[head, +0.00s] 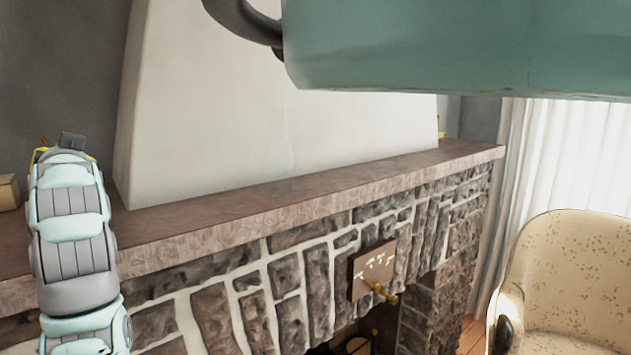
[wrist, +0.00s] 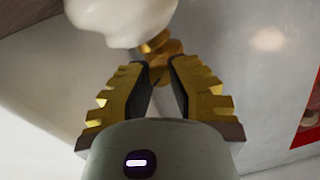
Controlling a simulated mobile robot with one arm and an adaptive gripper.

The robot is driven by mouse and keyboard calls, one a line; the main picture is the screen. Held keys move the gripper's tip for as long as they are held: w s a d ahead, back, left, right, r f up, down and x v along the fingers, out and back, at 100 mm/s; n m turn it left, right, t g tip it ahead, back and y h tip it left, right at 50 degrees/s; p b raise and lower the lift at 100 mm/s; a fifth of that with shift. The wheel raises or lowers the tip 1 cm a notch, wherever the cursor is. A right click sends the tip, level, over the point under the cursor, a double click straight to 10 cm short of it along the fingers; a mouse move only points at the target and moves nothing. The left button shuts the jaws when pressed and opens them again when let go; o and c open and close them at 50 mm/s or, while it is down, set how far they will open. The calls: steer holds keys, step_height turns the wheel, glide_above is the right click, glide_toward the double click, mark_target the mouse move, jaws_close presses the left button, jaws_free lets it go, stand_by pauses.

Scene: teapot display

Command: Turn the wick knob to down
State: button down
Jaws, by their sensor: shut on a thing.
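In the wrist view, my gripper (wrist: 160,72) has its two yellow, dark-padded fingers closed in at the tips. They are shut on a small brass piece (wrist: 158,45), which looks like the wick knob. The fingertips cover part of it, and no mark of its turned position shows. A rounded, glossy white body (wrist: 122,18) is just above the brass piece, at the top edge. In the head view, my arm rises at the left; the fingers and the knob cannot be made out there.
A stone fireplace with a brown mantel (head: 300,198) crosses the head view. A small plaque (head: 373,272) with a brass piece is on its front. A large teal vessel (head: 450,45) with a dark handle fills the upper right. A cream armchair (head: 575,275) stands at the right.

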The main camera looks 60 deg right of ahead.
steer(key=shift+r, duration=0.1)
steer(key=c, duration=0.8)
jaws_free()
steer(key=shift+o, duration=0.2)
step_height(320, 180, up, 10)
steer(key=shift+o, duration=0.4)
